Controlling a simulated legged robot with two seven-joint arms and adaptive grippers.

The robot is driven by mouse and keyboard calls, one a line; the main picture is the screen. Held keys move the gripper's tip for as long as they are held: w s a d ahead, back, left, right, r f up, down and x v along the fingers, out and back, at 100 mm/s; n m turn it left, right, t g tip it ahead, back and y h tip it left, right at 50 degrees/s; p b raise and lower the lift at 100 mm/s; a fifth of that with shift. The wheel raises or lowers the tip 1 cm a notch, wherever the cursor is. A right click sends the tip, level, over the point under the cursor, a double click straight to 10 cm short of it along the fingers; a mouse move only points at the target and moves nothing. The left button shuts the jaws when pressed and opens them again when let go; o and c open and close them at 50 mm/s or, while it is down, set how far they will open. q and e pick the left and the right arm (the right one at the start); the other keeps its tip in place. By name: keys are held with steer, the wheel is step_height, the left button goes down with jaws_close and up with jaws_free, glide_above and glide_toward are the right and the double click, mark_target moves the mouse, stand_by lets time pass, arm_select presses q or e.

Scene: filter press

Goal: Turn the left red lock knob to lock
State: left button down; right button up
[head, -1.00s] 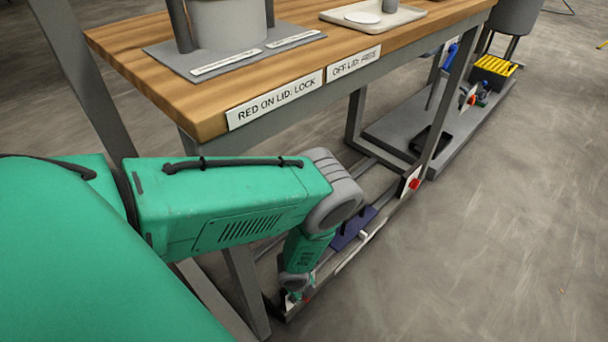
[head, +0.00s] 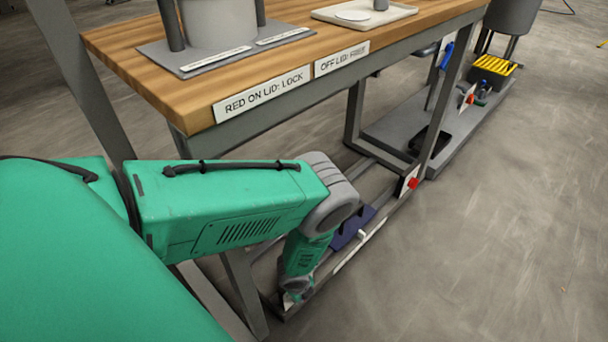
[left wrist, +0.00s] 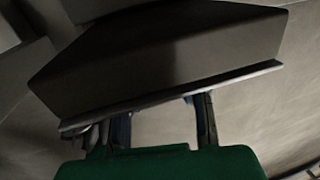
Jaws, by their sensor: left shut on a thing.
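My left gripper (head: 292,297) is low at the near end of the grey lower rail under the table and is shut on the left red lock knob, which the gripper hides in the head view. In the left wrist view its two fingers (left wrist: 163,122) stand apart, with their tips hidden behind a dark grey block (left wrist: 160,60). The knob cannot be made out there, so its turn angle is unclear. A second red knob (head: 412,183) sits on a white plate at the far end of the rail. My right gripper is out of view.
A dark blue block (head: 352,228) and a white handle (head: 357,246) lie along the rail. The wooden table (head: 150,70) carries signs (head: 262,93) and stands above my arm. A grey platform (head: 385,130) is behind. The floor at right is clear.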

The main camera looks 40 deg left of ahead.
arm_select(q)
steer(key=shift+w+d, duration=0.1)
steer(key=shift+d, duration=0.1)
stand_by(0.6)
steer(key=c, duration=1.5)
jaws_free()
steer(key=shift+a+r, duration=0.1)
steer(key=r, duration=0.3)
steer(key=s+r, duration=0.1)
steer(key=r, duration=0.3)
steer(key=s+r, duration=0.1)
steer(key=r, duration=0.3)
steer(key=shift+s+r, duration=0.1)
steer(key=shift+r, duration=0.15)
